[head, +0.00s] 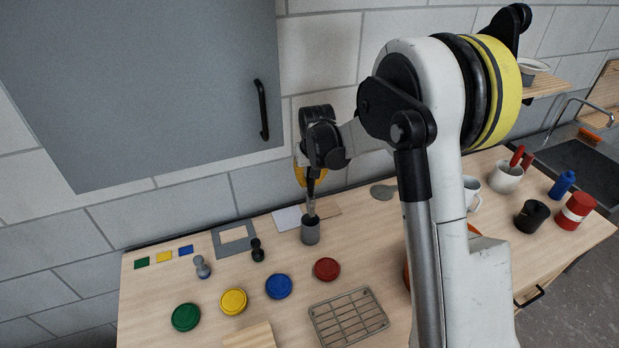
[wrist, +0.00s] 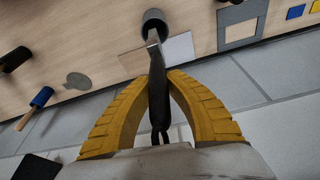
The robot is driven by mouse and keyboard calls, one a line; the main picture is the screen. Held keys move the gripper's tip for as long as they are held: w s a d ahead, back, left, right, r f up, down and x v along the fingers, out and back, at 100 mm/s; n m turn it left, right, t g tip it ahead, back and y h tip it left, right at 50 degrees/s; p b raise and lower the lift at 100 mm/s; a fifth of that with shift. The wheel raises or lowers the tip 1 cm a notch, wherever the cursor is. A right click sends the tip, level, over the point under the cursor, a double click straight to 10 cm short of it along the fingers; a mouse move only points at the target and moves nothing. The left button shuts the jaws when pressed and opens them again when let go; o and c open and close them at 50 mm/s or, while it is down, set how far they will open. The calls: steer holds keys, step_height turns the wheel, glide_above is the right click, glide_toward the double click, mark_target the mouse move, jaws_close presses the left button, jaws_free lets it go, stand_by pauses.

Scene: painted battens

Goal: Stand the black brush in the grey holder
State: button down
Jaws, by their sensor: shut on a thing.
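The black brush (head: 312,190) hangs roughly upright from my gripper (head: 311,178), with its paler lower end pointing down. In the wrist view the brush (wrist: 157,95) runs between the two yellow fingers of my gripper (wrist: 161,76), which are shut on it. The grey holder (head: 310,232) is a small upright cylinder near the back of the worktop, directly below my gripper. The brush's lower end meets the mouth of the holder (wrist: 154,19). I cannot tell how far inside it is, and the holder's inside is mostly hidden.
A grey square frame (head: 219,246) and a black knobbed piece (head: 257,252) stand left of the holder. Red (head: 327,269) and blue (head: 279,286) discs and a wire rack (head: 348,317) lie in front. A pale card (head: 287,219) lies behind, near the wall.

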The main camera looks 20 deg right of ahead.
mark_target(309, 201)
steer(key=shift+f+b, duration=3.35)
steer(key=shift+f, duration=1.05)
steer(key=c, duration=1.4)
jaws_free()
steer(key=shift+r, duration=0.1)
steer(key=v, duration=1.2)
steer(key=shift+s, duration=0.1)
steer(key=s+t+b, duration=0.2)
steer(key=s+b, duration=0.5)
steer(key=s, duration=0.7)
steer(key=s+f+b, duration=0.2)
steer(key=s+f, duration=0.1)
steer(key=s, duration=0.2)
steer(key=s+f+t+b, duration=0.1)
steer(key=s+f+b, duration=0.2)
steer(key=s, duration=0.2)
steer(key=s+f+t+b, duration=0.1)
steer(key=s+f+b, duration=0.1)
steer(key=s, duration=0.3)
steer(key=shift+d+f+b, duration=0.15)
steer(key=shift+f+b, duration=0.2)
steer(key=shift+f, duration=0.25)
